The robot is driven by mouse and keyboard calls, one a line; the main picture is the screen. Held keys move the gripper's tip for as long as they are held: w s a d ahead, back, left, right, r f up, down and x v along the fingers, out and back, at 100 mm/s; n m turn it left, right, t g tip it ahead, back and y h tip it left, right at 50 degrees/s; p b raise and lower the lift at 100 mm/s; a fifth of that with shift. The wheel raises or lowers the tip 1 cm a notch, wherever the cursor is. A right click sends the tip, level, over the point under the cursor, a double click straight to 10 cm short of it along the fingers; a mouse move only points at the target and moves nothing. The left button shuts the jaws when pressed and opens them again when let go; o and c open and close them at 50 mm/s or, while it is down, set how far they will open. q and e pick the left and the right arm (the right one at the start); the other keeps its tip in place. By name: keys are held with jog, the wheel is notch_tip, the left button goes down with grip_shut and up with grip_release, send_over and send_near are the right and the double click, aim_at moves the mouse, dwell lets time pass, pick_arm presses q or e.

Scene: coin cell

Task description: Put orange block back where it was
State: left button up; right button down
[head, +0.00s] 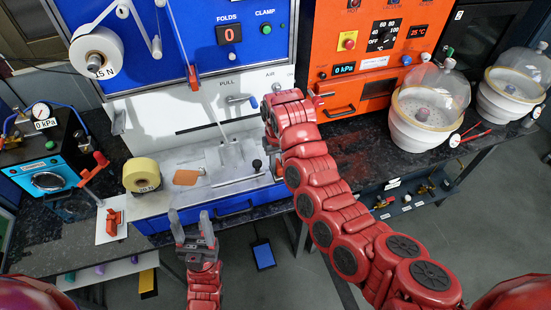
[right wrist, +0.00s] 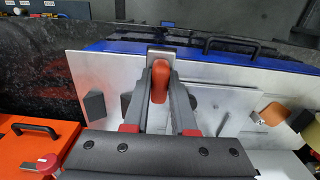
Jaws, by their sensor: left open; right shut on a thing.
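My right gripper (head: 282,102) is at the right side of the blue machine, by the orange one. In the right wrist view its fingers (right wrist: 160,92) are shut on a rounded orange-red piece (right wrist: 160,76), above a pale metal surface. The head view hides this piece behind the gripper. A flat orange piece (head: 187,177) lies on the machine's white deck. An orange block-like piece (head: 114,220) stands on a white pad at the left. I cannot tell which is the task's orange block. My left gripper (head: 191,218) is open and empty in front of the deck.
A yellow roll (head: 141,174) is left of the flat orange piece. A black-knobbed lever (head: 255,166) lies on the deck's right. The blue machine (head: 240,62) and orange machine (head: 352,98) stand behind. Glass-domed pots (head: 420,135) stand at the right. Floor is open in front.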

jog(key=w, duration=0.3)
jog(key=shift+w+a+b, duration=0.25)
jog(key=shift+b, duration=0.15)
jog(key=shift+w+f+b, duration=0.25)
jog(key=shift+f+b, duration=0.2)
jog(key=shift+b, duration=0.15)
jog(key=shift+w+d+r+b, duration=0.1)
jog(key=shift+w+b, duration=0.2)
jog(key=shift+w, duration=0.05)
jog(key=shift+w+b, duration=0.15)
jog(key=shift+b, duration=0.3)
jog(key=shift+w+a+b, duration=0.3)
jog(key=shift+w+b, duration=0.15)
jog(key=shift+b, duration=0.55)
jog(key=shift+p, duration=0.75)
jog(key=shift+f, duration=1.5)
jog(key=shift+w, duration=0.1)
